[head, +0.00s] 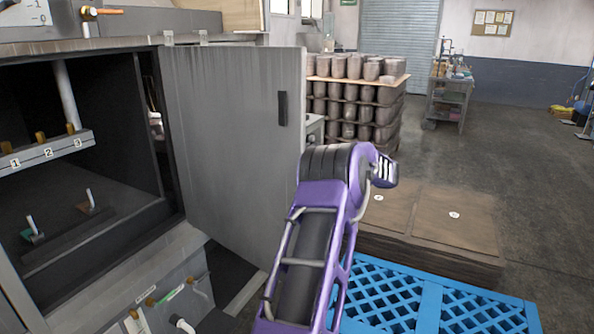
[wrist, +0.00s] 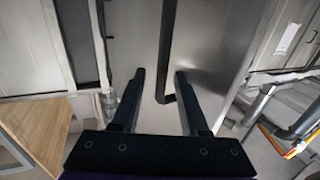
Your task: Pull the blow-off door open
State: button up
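The blow-off door (head: 225,130) is a grey metal panel standing swung out beside the dark open chamber of the cabinet in the head view. A short black handle (head: 282,108) is upright near its right edge. In the wrist view a long black bar (wrist: 167,50), apparently a handle, runs down a grey panel and ends in a bend. My gripper (wrist: 159,74) is open, its two black fingers on either side of the bar's lower end. Gaps show on both sides; I cannot tell how deep the bar lies between them. The fingers do not show in the head view.
Inside the cabinet is a rail (head: 45,150) numbered 1 to 3. A blue pallet (head: 430,300) and a brown stack (head: 440,222) stand right of my purple arm. Stacked pots (head: 350,100) stand behind. Open floor (head: 530,180) lies at the right.

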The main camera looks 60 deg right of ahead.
jog(key=shift+s, duration=0.1)
jog(key=v, duration=1.7)
jog(key=shift+s, duration=0.1)
dwell(0.3)
